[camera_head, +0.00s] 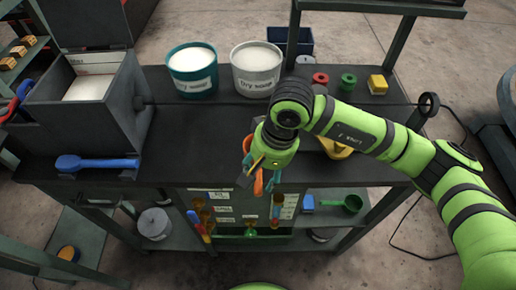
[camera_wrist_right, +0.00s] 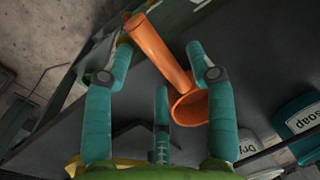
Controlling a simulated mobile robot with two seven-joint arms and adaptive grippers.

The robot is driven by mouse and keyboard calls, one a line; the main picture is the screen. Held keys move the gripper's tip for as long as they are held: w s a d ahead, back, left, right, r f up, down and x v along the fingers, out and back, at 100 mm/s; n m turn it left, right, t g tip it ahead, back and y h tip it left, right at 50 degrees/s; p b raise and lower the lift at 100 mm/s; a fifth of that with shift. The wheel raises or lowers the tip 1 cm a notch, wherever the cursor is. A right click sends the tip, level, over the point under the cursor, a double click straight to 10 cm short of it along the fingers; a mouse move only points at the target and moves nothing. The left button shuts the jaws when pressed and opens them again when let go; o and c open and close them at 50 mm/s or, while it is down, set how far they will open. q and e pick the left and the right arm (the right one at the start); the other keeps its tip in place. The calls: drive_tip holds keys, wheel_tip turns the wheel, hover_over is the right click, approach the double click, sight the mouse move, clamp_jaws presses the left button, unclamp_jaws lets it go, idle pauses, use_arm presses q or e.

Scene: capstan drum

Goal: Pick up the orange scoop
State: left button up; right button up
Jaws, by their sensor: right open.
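The orange scoop (camera_wrist_right: 163,52) shows in the right wrist view with its handle across the space between my right gripper's teal fingers. Its round bowl (camera_wrist_right: 188,107) is partly behind the right-hand finger. My right gripper (camera_wrist_right: 158,62) is open around the handle; I cannot tell whether any finger touches it. In the head view the right gripper (camera_head: 259,178) points down at the front edge of the dark workbench (camera_head: 205,140). Only a little of the orange scoop (camera_head: 258,183) shows there among the fingers. My left gripper is not in view.
A blue scoop (camera_head: 97,163) lies on the bench at left, by a grey open box (camera_head: 85,110). A teal bucket (camera_head: 193,82) and a white bucket (camera_head: 256,84) of powder stand at the back. A yellow object (camera_head: 337,148) lies beside my right arm. The bench's middle left is clear.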

sight(260, 174)
drive_tip(key=shift+a+f, duration=0.25)
drive_tip(key=shift+f, duration=0.85)
clamp_jaws()
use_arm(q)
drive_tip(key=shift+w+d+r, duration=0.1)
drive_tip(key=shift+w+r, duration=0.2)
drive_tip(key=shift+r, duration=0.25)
use_arm(e)
drive_tip(key=shift+r, duration=0.1)
